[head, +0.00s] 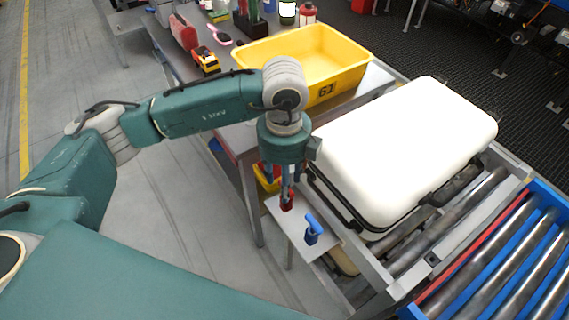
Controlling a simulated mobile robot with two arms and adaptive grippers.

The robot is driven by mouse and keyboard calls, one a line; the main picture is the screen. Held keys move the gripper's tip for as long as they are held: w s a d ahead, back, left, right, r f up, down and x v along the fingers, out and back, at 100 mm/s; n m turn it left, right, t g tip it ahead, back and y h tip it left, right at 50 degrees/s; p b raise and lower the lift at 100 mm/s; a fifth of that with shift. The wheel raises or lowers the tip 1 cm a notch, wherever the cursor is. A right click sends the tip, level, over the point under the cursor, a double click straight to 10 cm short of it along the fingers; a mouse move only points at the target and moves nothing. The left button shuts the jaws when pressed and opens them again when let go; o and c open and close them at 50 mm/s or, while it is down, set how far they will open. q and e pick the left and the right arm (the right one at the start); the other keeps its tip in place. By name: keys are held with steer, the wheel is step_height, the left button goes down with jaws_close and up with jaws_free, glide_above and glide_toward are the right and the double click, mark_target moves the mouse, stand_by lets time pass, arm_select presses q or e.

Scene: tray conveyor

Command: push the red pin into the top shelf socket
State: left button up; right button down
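My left gripper (287,190) points straight down at the end of the green arm, over the small pale shelf (289,232) beside the conveyor. Its fingers are close together around the red pin (287,202), which shows at the fingertips. The pin's lower end is at the shelf's far left part; I cannot tell whether it touches the shelf or sits in a socket. A blue pin (312,232) with a crosswise handle stands on the same shelf, to the right and nearer. No socket opening can be made out. My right gripper is not in view.
A white case (405,145) lies on the roller conveyor (480,270), close to the right of the gripper. A yellow bin (325,75) marked 61 stands on the table behind, with a toy truck (206,60) to its left. Open floor lies left of the shelf.

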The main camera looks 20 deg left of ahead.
arm_select(q)
steer(key=shift+f+p, duration=0.3)
steer(key=shift+f, duration=1.85)
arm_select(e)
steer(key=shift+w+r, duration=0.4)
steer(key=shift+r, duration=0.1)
arm_select(q)
steer(key=shift+c, duration=0.2)
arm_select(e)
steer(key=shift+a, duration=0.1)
arm_select(q)
jaws_close()
steer(key=shift+r, duration=0.1)
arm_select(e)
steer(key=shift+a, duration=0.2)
